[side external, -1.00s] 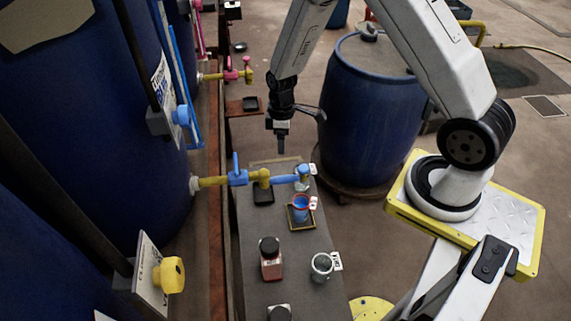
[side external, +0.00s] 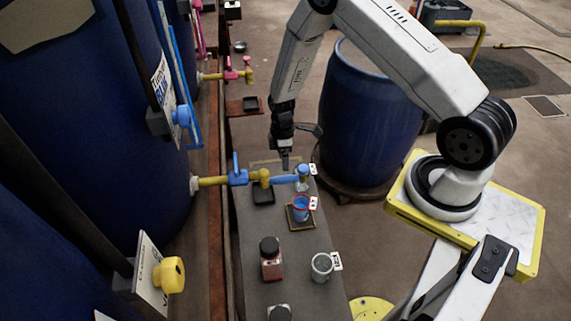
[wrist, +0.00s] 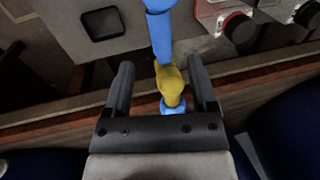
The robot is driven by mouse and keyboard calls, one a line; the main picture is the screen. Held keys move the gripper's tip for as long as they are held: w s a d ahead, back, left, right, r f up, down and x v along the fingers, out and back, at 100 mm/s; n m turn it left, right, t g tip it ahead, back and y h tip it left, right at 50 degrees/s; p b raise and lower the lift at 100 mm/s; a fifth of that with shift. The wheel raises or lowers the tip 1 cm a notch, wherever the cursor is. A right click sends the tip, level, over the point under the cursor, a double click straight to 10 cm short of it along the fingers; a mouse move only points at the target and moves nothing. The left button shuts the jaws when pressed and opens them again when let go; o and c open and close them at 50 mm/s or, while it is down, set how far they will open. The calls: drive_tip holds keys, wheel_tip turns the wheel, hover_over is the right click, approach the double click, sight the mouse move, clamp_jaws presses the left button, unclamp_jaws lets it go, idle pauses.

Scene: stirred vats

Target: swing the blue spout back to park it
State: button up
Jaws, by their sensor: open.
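The blue spout (side external: 284,179) juts right from a yellow swivel joint (side external: 264,178) on the vat's pipe, over the grey bench. Its tip is above a small pale vessel (side external: 303,184). A blue valve handle (side external: 236,165) stands upright on the pipe. My gripper (side external: 285,166) is open, pointing down just above the spout. In the wrist view the spout (wrist: 160,36) and its yellow joint (wrist: 170,82) appear between the two fingers of my gripper (wrist: 160,68). The fingers hold nothing; I cannot tell whether they touch the spout or how high above it they are.
A blue barrel (side external: 360,125) stands behind right. Large blue vats (side external: 90,110) fill the left.

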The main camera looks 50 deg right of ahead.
sight(286, 180)
drive_tip(key=shift+s+a+f, duration=0.15)
drive_tip(key=shift+f, duration=0.95)
drive_tip(key=shift+s+a+f, duration=0.15)
drive_tip(key=shift+a+f, duration=0.05)
drive_tip(key=shift+f, duration=0.9)
drive_tip(key=shift+s+a+f, duration=0.15)
drive_tip(key=shift+f, duration=0.95)
clamp_jaws()
